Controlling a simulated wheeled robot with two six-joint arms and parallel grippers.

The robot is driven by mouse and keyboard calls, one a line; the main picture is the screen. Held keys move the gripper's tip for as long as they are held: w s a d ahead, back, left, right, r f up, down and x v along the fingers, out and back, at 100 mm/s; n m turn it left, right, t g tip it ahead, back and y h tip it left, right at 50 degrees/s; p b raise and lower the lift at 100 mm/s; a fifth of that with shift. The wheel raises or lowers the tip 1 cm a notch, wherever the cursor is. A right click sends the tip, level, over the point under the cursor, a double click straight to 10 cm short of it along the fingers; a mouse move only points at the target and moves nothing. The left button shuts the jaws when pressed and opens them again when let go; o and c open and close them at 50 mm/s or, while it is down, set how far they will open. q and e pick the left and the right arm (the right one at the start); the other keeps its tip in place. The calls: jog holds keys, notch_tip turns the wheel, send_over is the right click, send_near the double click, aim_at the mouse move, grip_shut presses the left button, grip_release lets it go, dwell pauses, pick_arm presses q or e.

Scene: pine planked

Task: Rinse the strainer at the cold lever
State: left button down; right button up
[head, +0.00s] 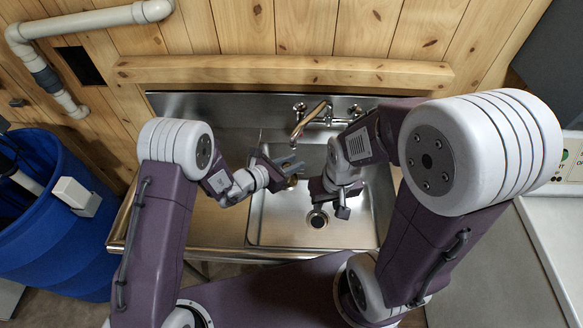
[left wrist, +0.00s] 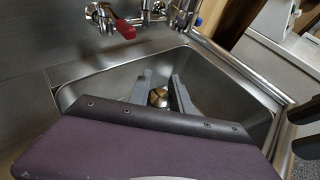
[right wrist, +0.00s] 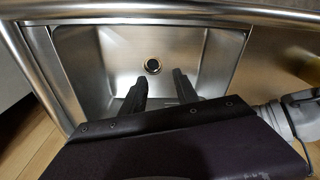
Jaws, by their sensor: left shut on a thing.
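My left gripper (head: 288,170) is over the left part of the sink basin (head: 275,225), below and left of the faucet spout (head: 298,128). It is shut on the small metallic strainer (left wrist: 158,97), which sits between its fingers in the left wrist view and is partly hidden in the head view (head: 292,182). The blue-marked cold lever (left wrist: 197,22) is on the right side of the tap, the red lever (left wrist: 125,29) on the left. My right gripper (right wrist: 160,82) is open and empty over the right part of the basin, near the drain (right wrist: 152,66).
A wooden ledge (head: 280,70) runs along the wall behind the sink. A blue barrel (head: 65,215) stands at the left and a pale counter (head: 500,260) lies at the right. A steel drainboard (head: 215,220) adjoins the basin's left side.

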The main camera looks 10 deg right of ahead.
jog(key=shift+o, duration=0.4)
jog(key=w+d+r+g, duration=0.1)
jog(key=w+d+r, duration=0.2)
jog(key=w+r, duration=0.55)
jog(key=w+d+r, duration=0.2)
jog(key=w+r, duration=0.6)
jog(key=w, duration=0.1)
jog(key=w+d+m, duration=0.2)
jog(key=w+d, duration=0.5)
jog(key=d, duration=0.3)
jog(key=shift+m, duration=0.5)
jog(key=d+f, duration=0.1)
jog(key=f, duration=0.4)
jog(key=d+f, duration=0.2)
jog(key=f, duration=0.4)
jog(key=s+d+f, duration=0.1)
jog(key=f, duration=0.5)
jog(key=shift+d, duration=0.35)
grip_shut()
